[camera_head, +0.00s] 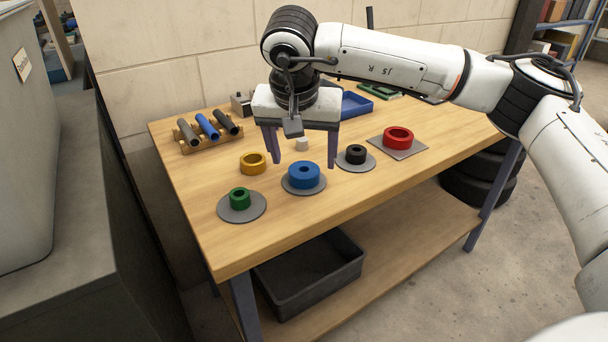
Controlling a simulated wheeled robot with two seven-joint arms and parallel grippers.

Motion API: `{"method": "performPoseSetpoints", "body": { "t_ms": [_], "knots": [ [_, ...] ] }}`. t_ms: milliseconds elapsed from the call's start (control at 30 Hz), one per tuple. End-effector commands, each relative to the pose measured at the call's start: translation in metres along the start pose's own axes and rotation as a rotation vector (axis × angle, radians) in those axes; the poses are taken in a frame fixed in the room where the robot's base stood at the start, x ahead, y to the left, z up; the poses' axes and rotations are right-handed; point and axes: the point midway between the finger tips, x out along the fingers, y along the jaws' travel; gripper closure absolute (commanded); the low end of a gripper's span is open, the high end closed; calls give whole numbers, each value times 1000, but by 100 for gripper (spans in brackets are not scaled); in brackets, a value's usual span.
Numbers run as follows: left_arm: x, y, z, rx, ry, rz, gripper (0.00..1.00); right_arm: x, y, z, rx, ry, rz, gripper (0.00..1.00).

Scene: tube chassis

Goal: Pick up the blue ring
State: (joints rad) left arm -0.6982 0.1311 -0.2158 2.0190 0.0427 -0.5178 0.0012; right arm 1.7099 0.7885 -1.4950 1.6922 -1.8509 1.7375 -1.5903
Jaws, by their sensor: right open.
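The blue ring (304,175) lies on a round grey plate (304,190) near the middle of the wooden table (345,205). It is thick, with a hole in its centre. My right gripper (304,165) hangs from the white arm that comes in from the right, with its fingers pointing down. Its two purple-grey fingers are spread wide with nothing between them that they touch. In the picture the fingertips are just above the ring, one on either side; the exact height and depth gap are hard to tell. My left gripper does not show.
A green ring (240,198), a yellow ring (253,163), a black ring (356,154) and a red ring (398,138) lie around it. A rack of tubes (208,130) stands at left, a blue tray (354,105) at back.

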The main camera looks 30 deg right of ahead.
Motion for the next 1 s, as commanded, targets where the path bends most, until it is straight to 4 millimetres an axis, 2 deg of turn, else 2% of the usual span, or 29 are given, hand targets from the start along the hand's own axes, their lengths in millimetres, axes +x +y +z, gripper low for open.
{"method": "performPoseSetpoints", "body": {
  "t_ms": [300,600,667,900,1000],
  "knots": [
    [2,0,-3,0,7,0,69,44,-2,-2,-1,-2,1,28],
    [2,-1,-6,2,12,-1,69,49,-2,-2,-1,-2,-1,28],
    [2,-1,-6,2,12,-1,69,49,-2,-2,-1,-2,-1,36],
    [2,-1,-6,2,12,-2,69,49,-2,-2,-1,-2,-1,77],
    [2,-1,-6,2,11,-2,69,48,-2,-3,0,0,-2,79]
  ]
}}
